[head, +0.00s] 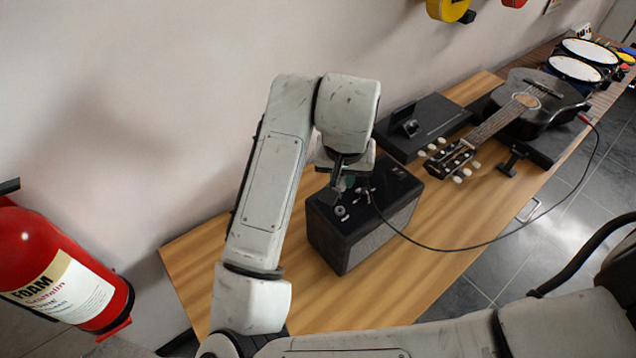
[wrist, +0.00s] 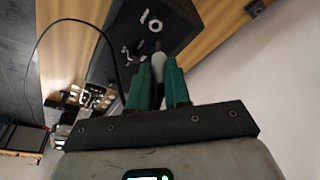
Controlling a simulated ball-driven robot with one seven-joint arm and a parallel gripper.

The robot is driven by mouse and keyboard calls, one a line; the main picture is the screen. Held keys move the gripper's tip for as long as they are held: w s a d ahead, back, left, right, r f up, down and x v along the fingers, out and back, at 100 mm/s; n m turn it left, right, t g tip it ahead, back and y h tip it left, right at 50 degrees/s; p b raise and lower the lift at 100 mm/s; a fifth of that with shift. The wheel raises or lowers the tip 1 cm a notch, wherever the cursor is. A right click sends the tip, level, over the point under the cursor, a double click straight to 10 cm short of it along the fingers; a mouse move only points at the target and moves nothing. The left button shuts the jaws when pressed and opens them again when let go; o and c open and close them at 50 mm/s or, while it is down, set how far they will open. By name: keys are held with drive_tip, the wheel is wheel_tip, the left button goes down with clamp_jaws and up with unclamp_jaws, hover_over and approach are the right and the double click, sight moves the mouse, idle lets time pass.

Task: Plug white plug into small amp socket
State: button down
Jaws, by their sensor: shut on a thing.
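The small amp is a black box (head: 365,238) on the wooden table, and its dark top also shows in the wrist view (wrist: 127,38). A pale ring-shaped socket (head: 341,211) is on that top, and it also shows in the wrist view (wrist: 155,25). My gripper (head: 352,190) is over the amp's top. In the wrist view its green fingers (wrist: 160,80) are shut on the white plug (wrist: 158,66). The plug's tip points toward the ring and looks apart from it. In the head view my gripper largely hides the plug.
A black cable (head: 450,249) arcs from near my gripper across the table's front edge toward a black guitar (head: 525,100). A dark flat case (head: 425,125) lies behind the amp. Drums (head: 585,60) stand at the far end. Bare table (head: 330,305) lies before the amp.

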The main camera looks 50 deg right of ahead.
sight(342, 191)
drive_tip(key=shift+f+b, duration=2.25)
drive_tip(key=shift+f, duration=0.3)
drive_tip(key=shift+s+f+b, duration=0.1)
drive_tip(key=shift+f+b, duration=0.8)
drive_tip(key=shift+f, duration=0.2)
idle(0.8)
drive_tip(key=c, duration=1)
unclamp_jaws()
drive_tip(key=v, duration=1)
drive_tip(key=shift+r, duration=0.4)
drive_tip(key=shift+a, duration=0.1)
